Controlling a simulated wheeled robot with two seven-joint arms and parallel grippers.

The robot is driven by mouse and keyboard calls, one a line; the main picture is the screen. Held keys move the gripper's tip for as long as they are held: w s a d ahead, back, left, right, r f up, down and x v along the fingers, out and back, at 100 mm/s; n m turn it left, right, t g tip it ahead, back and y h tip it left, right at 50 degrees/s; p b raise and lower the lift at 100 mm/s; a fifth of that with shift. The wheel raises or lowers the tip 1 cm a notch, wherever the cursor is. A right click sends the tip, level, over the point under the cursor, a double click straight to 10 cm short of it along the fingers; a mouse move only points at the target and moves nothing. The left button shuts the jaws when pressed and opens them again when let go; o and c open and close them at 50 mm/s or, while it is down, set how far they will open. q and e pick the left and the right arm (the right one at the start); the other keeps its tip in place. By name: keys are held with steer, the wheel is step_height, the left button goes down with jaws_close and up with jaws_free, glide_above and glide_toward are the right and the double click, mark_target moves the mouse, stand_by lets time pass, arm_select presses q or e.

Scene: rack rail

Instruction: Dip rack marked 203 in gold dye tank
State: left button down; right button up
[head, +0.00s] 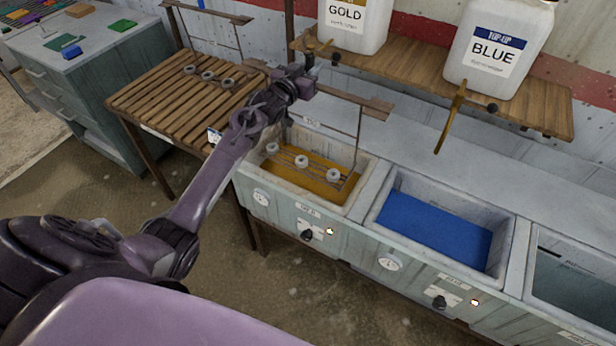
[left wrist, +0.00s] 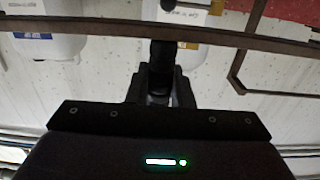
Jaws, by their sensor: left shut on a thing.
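My left gripper (head: 300,82) is shut on the wooden top bar (head: 365,101) of a wire rack. The bar also runs across the upper left wrist view (left wrist: 80,24), with the gripper's fingers (left wrist: 160,62) at it. The rack's wire frame hangs down into the opening of the gold dye tank (head: 362,175). Three pale rings (head: 301,161) on the rack show whole against the gold dye (head: 310,187); I cannot tell whether the lowest wire touches the dye. My right gripper is out of view.
A blue dye tank (head: 435,228) and another tank (head: 575,285) stand to the right. A shelf (head: 420,65) above carries GOLD (head: 355,22) and BLUE (head: 495,50) jugs. Another rack (head: 207,76) is over the slatted table (head: 165,100) at left. A cabinet (head: 90,90) stands beyond.

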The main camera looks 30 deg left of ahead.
arm_select(q)
step_height(320, 180, down, 15)
steer(key=b, duration=1)
steer(key=shift+w, duration=0.1)
stand_by(6.2)
